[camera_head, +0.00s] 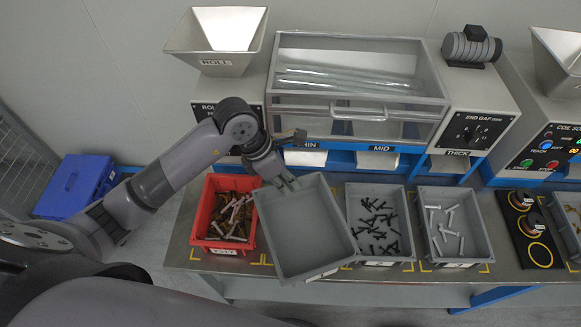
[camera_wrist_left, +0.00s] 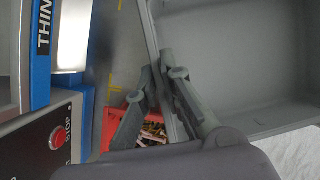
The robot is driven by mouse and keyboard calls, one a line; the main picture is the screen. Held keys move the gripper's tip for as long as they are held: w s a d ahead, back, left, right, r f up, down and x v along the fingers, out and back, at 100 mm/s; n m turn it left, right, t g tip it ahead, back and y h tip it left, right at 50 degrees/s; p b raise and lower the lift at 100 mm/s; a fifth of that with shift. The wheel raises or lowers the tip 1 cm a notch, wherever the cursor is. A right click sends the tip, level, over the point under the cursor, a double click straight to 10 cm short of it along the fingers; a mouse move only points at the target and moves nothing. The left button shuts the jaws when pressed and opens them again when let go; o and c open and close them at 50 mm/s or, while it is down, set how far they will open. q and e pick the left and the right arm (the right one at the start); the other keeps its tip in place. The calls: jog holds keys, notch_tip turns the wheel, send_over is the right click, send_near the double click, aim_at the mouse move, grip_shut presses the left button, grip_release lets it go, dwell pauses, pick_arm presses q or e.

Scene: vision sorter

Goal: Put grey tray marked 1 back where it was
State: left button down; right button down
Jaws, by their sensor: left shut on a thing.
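A grey tray (camera_head: 303,228), empty inside, is held by its back-left rim and sits turned at an angle to the row of containers. My left gripper (camera_head: 288,184) is shut on that rim. In the left wrist view the fingers (camera_wrist_left: 163,82) pinch the wall of the grey tray (camera_wrist_left: 235,65) from both sides. A label shows on its front edge, too small to read. The tray looks raised above the table, but how high I cannot tell. My right gripper is not in view.
A red bin (camera_head: 202,215) of bolts stands just left of the grey tray. Two grey trays, one with dark screws (camera_head: 353,222) and one with pale screws (camera_head: 487,232), stand to the right. Yellow corner marks (camera_head: 265,261) show on the table. The roll machine stands behind.

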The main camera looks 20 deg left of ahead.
pick_arm(q)
jog(key=w+a+p, duration=0.2)
jog(key=w, duration=0.5)
notch_tip(320, 180, down, 7)
jog(key=p, duration=0.1)
jog(key=shift+w+p, duration=0.2)
jog(key=shift+p, duration=0.2)
jog(key=shift+f, duration=0.1)
jog(key=shift+f+b, duration=0.5)
jog(key=shift+b, duration=0.1)
jog(key=c, duration=1.7)
grip_release()
jog(key=shift+r, duration=0.15)
